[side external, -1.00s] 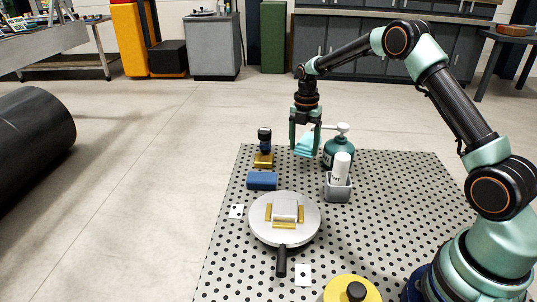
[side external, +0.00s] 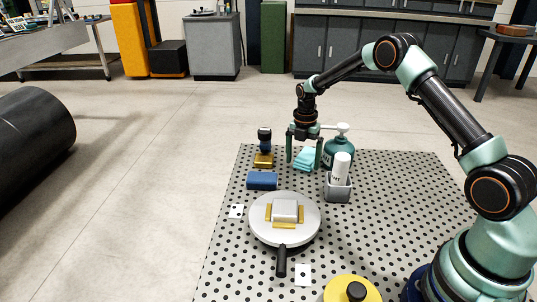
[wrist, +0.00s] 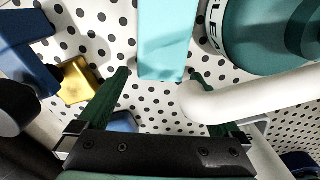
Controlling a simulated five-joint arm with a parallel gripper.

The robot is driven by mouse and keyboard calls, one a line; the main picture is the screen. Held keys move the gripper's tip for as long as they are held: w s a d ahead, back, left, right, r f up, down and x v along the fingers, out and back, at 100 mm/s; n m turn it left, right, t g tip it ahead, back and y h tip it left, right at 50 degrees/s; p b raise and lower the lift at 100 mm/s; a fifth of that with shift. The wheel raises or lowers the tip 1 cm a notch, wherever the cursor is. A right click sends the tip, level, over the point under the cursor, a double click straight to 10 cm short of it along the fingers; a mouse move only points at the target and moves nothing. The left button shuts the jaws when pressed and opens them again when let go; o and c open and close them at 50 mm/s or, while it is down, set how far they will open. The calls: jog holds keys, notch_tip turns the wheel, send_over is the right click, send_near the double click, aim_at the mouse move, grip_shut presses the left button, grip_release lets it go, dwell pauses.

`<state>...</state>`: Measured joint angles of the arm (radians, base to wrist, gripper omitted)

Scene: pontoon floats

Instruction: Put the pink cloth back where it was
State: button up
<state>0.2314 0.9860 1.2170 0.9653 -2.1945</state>
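No pink cloth shows; the only cloth in view is turquoise (side external: 305,159). It lies on the perforated mat, left of the teal pump bottle, and it also shows at the top of the wrist view (wrist: 163,40). My gripper (side external: 304,164) is over the cloth with its fingers spread apart. In the wrist view the gripper (wrist: 158,92) is open, the cloth's near end reaches between the fingertips, and neither finger touches it visibly.
The pump bottle (side external: 339,150) stands close on the right; its white spout (wrist: 250,95) passes near the right finger. A brass-based stamp (side external: 264,158), blue block (side external: 262,181), grey holder with white bottle (side external: 338,190) and pan (side external: 262,222) are nearby.

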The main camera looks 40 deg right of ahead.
notch_tip(320, 180, up, 19)
jog(key=s+a+m+t, duration=0.1)
jog(key=s+a+m, duration=0.2)
jog(key=m, duration=0.1)
jog(key=s+a+r+m+t, duration=0.2)
jog(key=s+a+m, duration=0.2)
jog(key=s+m, duration=0.5)
jog(key=s+a+r+m+t, duration=0.2)
jog(key=s+a+m, duration=0.3)
jog(key=s+m, duration=0.4)
jog(key=shift+s+r+t, duration=0.3)
jog(key=shift+s+t, duration=0.2)
jog(key=shift+s, duration=0.05)
